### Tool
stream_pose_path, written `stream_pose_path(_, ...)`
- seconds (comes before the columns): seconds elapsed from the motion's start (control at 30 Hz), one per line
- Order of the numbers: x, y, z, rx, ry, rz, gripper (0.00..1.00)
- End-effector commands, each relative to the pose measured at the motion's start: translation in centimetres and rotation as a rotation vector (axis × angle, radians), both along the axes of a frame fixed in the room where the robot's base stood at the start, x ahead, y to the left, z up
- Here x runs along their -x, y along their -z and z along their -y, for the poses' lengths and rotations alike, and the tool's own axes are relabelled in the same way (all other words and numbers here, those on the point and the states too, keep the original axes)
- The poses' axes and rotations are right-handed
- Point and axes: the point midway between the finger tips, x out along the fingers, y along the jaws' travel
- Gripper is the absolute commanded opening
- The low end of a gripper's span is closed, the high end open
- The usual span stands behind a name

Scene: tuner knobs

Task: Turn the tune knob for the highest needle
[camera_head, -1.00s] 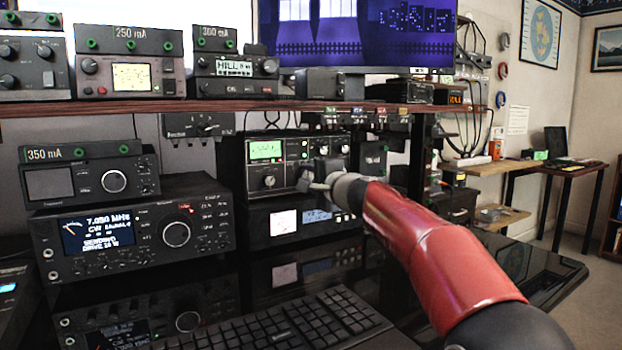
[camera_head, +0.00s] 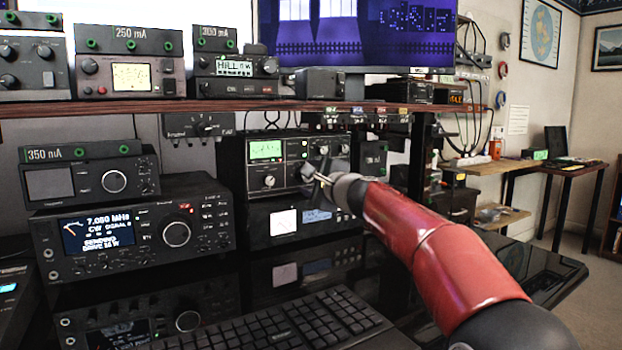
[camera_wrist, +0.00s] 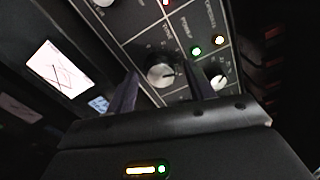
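A grey tuner panel (camera_head: 290,165) with a lit green meter (camera_head: 265,150) sits under the shelf. One knob (camera_head: 269,182) is at its lower left and others (camera_head: 322,150) are at its right. My gripper (camera_head: 312,180) is in front of the panel's right part and hides some of it. In the wrist view, a round silver knob (camera_wrist: 160,71) with a dark pointer mark shows between the two fingers of my gripper (camera_wrist: 160,75). The fingers are apart, one on each side of the knob; contact is not clear. The label is too blurred to read.
A smaller knob (camera_wrist: 216,79) is close beside the right finger. A lower unit with a white meter (camera_head: 283,222) stands under the tuner. A large radio (camera_head: 140,230) is to the left, the shelf (camera_head: 200,107) above, and a keyboard (camera_head: 290,325) in front.

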Motion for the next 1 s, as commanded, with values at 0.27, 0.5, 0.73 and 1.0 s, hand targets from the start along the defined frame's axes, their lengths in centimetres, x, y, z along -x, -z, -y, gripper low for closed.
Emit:
stream_pose_path(0.27,0.1,-0.1,0.1,0.0,0.0,0.001,0.54)
stream_pose_path(0.5,2.6,0.2,1.8,0.001,0.003,0.004,0.54)
stream_pose_path(0.73,5.6,0.1,3.8,0.001,0.002,0.002,0.54)
stream_pose_path(1.0,6.5,0.0,4.4,0.0,0.0,0.0,0.54)
